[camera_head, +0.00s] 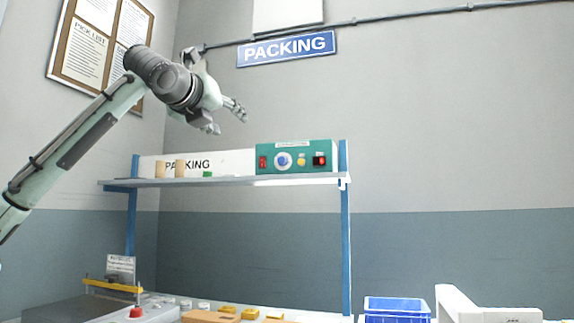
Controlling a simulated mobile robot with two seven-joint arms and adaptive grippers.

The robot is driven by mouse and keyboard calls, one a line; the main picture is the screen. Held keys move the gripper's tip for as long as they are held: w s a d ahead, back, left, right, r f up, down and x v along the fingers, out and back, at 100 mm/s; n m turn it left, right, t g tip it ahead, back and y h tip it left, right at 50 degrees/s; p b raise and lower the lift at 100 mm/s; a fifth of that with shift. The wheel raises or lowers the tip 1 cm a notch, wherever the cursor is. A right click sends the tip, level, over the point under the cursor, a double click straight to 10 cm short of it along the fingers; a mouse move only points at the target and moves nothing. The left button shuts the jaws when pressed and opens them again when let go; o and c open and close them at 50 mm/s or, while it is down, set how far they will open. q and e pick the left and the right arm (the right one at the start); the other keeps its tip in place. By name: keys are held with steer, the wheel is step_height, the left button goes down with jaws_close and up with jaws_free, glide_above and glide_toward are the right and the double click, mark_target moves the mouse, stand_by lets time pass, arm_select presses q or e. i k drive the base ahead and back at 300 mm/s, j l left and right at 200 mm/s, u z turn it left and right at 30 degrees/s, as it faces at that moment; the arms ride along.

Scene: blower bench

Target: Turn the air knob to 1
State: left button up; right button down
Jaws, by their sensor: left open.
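A teal control box (295,172) stands at the right end of the raised shelf. On its front is a round blue knob with a pale ring (283,160), which looks like the air knob. Its pointer and marks are too small to read. My left gripper (229,122) is open and empty, up and to the left of the box, apart from it. Its fingers point right and down. My right gripper is not in view.
The box front also carries a red switch (262,162), a small yellow button (301,162) and a red-and-black control (319,160). Wooden pegs (180,168) and a small green item (207,174) share the shelf (225,181). A blue crate (397,307) sits below right.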

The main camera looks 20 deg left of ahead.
mark_target(282, 160)
steer(key=i+j, duration=0.1)
steer(key=i, duration=0.5)
steer(key=i+j, duration=0.1)
steer(key=i, duration=0.5)
